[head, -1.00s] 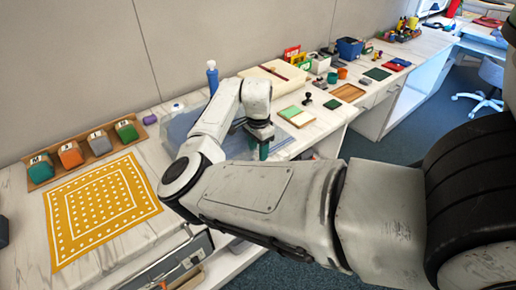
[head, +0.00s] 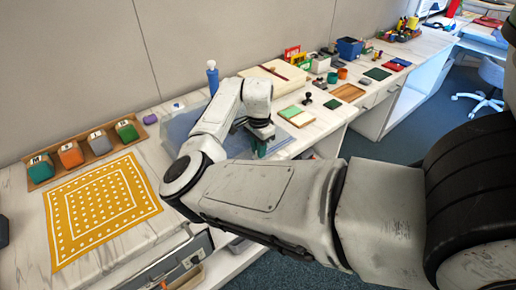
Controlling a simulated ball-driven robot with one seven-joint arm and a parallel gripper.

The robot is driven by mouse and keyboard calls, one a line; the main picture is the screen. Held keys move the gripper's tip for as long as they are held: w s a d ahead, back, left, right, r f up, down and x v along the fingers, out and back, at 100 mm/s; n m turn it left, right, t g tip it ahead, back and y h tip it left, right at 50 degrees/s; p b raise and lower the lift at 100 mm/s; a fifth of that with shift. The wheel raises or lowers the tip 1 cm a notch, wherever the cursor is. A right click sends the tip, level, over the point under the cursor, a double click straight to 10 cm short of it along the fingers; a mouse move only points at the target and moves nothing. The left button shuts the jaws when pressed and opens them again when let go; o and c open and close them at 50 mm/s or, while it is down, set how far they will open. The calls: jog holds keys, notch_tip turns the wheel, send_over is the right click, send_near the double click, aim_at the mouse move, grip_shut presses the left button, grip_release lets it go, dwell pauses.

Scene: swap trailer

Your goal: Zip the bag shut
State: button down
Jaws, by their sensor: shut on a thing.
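The bag (head: 180,127) is a see-through bluish pouch lying on the white marbled counter, largely covered by my arm. Its left part shows left of the arm, and another part shows at the right near my gripper. My gripper (head: 259,150) points down at the bag's right part, with greenish fingertips low and close to the bag. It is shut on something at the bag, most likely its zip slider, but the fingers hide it. How far the zip is closed cannot be seen.
A blue bottle (head: 212,78) stands behind the bag. A notepad (head: 297,117) and a stamp (head: 308,99) are at right. An open drawer (head: 180,262) is below the counter.

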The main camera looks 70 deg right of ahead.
jog(key=s+d, duration=0.2)
jog(key=d, duration=0.2)
jog(key=s+d, duration=0.3)
jog(key=d, duration=0.1)
jog(key=s+d, duration=0.2)
jog(key=d, duration=0.2)
jog(key=shift+s+b, duration=0.15)
jog(key=shift+b, duration=0.2)
jog(key=c, duration=1)
grip_release()
jog(key=shift+r, duration=0.1)
notch_tip(320, 180, up, 11)
jog(key=shift+b, duration=0.4)
jog(key=shift+s+f, duration=0.1)
jog(key=shift+f, duration=0.1)
